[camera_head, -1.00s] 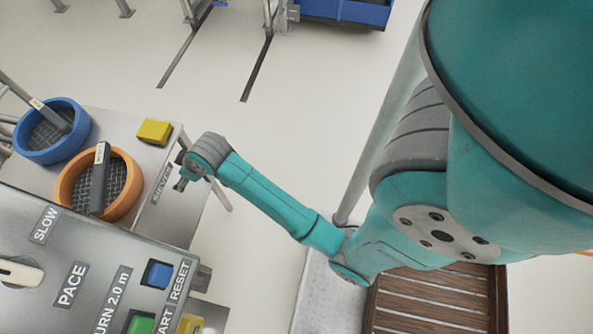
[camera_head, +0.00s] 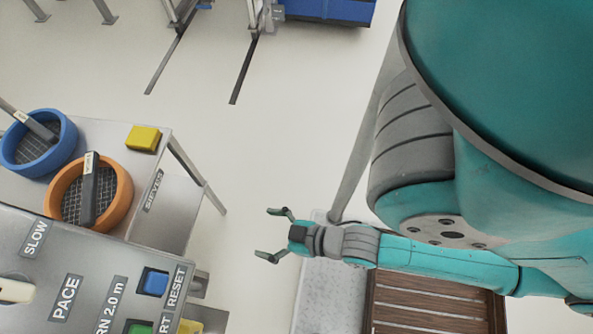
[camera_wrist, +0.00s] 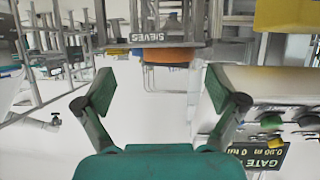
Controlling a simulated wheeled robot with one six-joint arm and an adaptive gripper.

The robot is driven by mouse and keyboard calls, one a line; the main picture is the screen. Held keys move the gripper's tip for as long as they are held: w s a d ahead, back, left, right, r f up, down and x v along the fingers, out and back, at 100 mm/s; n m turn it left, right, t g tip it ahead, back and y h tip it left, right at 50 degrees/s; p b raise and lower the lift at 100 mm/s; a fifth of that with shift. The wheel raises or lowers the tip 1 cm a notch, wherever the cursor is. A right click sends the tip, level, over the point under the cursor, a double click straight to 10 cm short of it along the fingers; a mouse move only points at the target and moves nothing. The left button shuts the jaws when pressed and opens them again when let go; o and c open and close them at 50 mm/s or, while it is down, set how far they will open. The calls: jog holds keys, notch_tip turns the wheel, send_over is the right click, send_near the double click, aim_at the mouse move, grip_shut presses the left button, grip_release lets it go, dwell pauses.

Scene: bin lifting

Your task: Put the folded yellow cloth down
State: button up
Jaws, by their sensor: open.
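The folded yellow cloth (camera_head: 143,138) lies flat on the back right corner of the metal sieve table (camera_head: 100,127) in the head view. My gripper (camera_head: 272,235) is open and empty, well to the right of the table and apart from the cloth. Its two fingers are spread, pointing left. In the wrist view my open gripper (camera_wrist: 160,92) has nothing between its fingers. A small yellow patch near the SIEVES label is too small there to identify surely.
A blue-rimmed sieve (camera_head: 67,138) and an orange-rimmed sieve (camera_head: 122,205) sit on the table left of the cloth. A control panel (camera_head: 105,265) with buttons stands in front. A slatted wooden surface (camera_head: 430,290) lies below my arm.

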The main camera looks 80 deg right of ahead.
jog(key=s+a+r+t, duration=0.1)
jog(key=s+r, duration=0.6)
jog(key=r, duration=0.1)
jog(key=shift+t+y, duration=0.3)
jog(key=shift+s+a, duration=0.1)
dwell(0.6)
